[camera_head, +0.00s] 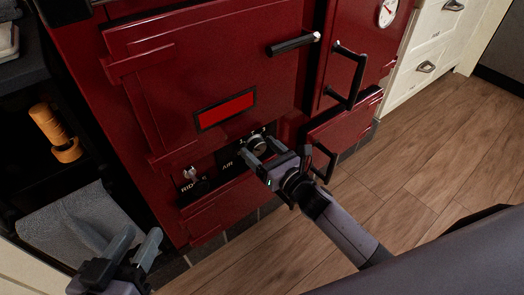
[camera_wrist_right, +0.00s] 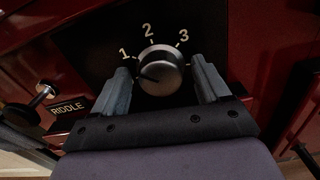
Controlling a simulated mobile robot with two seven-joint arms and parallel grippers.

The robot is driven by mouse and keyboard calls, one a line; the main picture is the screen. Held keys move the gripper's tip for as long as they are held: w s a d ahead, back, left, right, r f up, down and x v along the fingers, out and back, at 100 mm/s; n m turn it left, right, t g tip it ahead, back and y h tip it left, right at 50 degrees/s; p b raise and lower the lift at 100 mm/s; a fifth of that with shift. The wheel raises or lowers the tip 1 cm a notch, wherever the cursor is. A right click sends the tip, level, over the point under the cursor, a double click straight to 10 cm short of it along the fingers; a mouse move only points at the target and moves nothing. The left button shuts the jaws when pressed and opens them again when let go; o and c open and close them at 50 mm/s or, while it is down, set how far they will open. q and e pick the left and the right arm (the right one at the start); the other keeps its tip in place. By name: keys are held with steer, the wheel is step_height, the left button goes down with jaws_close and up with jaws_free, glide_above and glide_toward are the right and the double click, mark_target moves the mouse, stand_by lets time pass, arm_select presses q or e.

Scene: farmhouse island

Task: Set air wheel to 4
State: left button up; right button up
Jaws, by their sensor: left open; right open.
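The air wheel (camera_head: 259,143) is a round metallic knob on a black plate low on the red stove. In the right wrist view the wheel (camera_wrist_right: 160,70) has the numerals 1, 2 and 3 around its upper side. The 4 is not readable, and I cannot tell which numeral the wheel is set to. My right gripper (camera_head: 262,151) is open, with one finger on each side of the wheel. Whether the fingers touch it is unclear. My left gripper (camera_head: 138,242) is open and empty at the lower left, away from the wheel.
The riddle knob (camera_head: 190,173) sits left of the wheel; it also shows in the right wrist view (camera_wrist_right: 44,91). Black door handles (camera_head: 348,76) stick out on the right. A grey towel (camera_head: 85,225) hangs at left. Wooden floor (camera_head: 430,140) is clear at right.

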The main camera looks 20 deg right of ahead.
steer(key=c, duration=1)
steer(key=shift+c, duration=0.2)
